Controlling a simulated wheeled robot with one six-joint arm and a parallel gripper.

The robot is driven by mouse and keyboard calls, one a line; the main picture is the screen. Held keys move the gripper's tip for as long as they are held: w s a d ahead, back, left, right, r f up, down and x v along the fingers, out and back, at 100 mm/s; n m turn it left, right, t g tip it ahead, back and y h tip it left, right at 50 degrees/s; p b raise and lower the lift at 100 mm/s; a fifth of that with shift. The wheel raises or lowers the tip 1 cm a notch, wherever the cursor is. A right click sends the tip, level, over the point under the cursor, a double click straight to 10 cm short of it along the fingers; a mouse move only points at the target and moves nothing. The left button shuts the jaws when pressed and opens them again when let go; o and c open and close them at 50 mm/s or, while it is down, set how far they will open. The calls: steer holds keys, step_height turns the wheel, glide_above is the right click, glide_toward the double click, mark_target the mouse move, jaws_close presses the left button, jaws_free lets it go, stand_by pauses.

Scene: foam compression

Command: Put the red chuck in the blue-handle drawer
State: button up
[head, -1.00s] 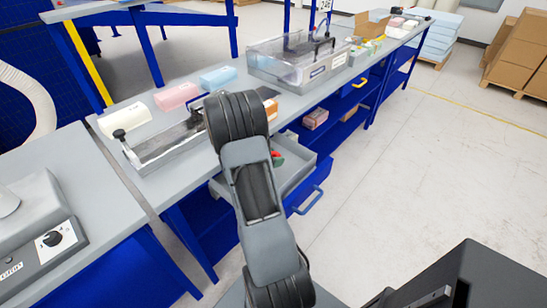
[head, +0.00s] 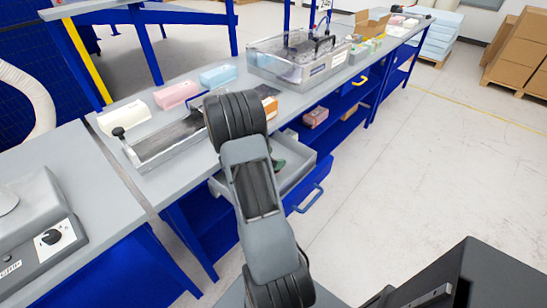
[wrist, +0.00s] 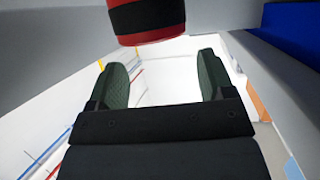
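The red chuck (wrist: 147,20), red with a wide black band, shows at the top edge of the wrist view, partly cut off. It lies beyond my fingertips, not between them. My gripper (wrist: 163,72) is open and empty, its two dark green fingers spread apart. In the head view the blue-handle drawer (head: 300,182) is pulled out below the bench, its blue handle (head: 308,200) at the front. My arm covers part of the drawer, and a green finger (head: 278,164) shows over it. The chuck is hidden in the head view; I cannot tell whether it rests on the drawer's floor.
On the bench (head: 135,95) stand a long grey fixture (head: 165,145), several foam blocks including a pink one (head: 177,95), and a clear-covered machine (head: 300,58).

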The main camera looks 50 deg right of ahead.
steer(key=shift+o, duration=0.3)
steer(key=shift+r, duration=0.2)
steer(key=v, duration=0.8)
steer(key=shift+d+r+p, duration=0.2)
steer(key=shift+r+p, duration=0.1)
steer(key=shift+r, duration=0.1)
